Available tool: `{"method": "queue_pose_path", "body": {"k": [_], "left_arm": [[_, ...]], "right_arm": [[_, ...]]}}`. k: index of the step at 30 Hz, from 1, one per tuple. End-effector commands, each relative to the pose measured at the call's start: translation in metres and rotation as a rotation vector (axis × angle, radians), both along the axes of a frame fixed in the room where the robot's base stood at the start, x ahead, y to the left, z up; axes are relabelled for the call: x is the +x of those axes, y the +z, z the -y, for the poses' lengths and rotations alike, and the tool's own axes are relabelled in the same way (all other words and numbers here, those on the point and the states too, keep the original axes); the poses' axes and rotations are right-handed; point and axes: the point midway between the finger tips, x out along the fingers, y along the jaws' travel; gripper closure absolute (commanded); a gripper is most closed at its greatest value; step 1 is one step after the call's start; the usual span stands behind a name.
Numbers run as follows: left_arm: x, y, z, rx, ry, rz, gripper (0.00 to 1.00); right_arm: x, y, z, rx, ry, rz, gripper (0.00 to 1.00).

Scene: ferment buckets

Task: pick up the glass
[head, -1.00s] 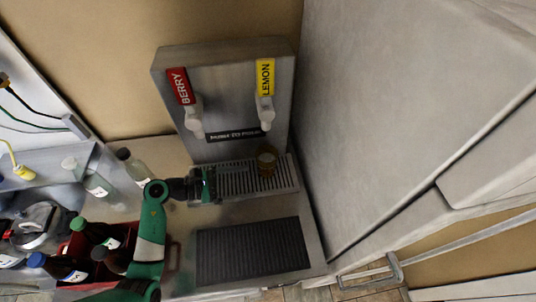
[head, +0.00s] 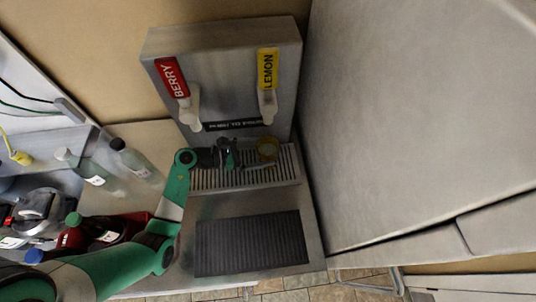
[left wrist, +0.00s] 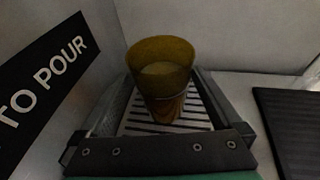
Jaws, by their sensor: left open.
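The glass (head: 268,149) is a small amber tumbler standing upright on the drip tray (head: 284,174), below the lemon tap. In the left wrist view the glass (left wrist: 161,75) stands between the two dark fingers of my left gripper (left wrist: 160,92), with some liquid-like surface showing inside. My left gripper (head: 238,152) is open, just left of the glass in the head view, with its fingers pointing at it. I cannot tell whether a finger touches the glass. My right gripper is not in view.
The dispenser (head: 221,90) stands behind the tray with a red BERRY handle (head: 172,78) and a yellow LEMON handle (head: 268,70). A dark ribbed mat (head: 250,243) lies in front. Bottles (head: 134,158) stand at the left. A large grey cabinet wall (head: 420,120) closes off the right.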

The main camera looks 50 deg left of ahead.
Motion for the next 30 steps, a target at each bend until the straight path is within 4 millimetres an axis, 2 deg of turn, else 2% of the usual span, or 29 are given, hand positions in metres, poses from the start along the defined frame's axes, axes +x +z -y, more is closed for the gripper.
{"method": "queue_pose_path", "body": {"k": [5, 9, 17, 30], "left_arm": [[0.023, 0.001, 0.015, 0.000, -0.006, -0.001, 0.00], [0.041, -0.007, 0.022, 0.000, -0.003, -0.001, 0.00], [0.044, -0.009, 0.023, 0.001, 0.000, 0.000, 0.00], [0.044, -0.008, 0.023, 0.000, 0.000, 0.000, 0.79]], "right_arm": [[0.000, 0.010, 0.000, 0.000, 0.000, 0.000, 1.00], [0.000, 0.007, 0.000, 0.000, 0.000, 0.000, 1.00], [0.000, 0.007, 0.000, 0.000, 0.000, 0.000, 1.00], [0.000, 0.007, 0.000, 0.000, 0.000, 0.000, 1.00]]}}
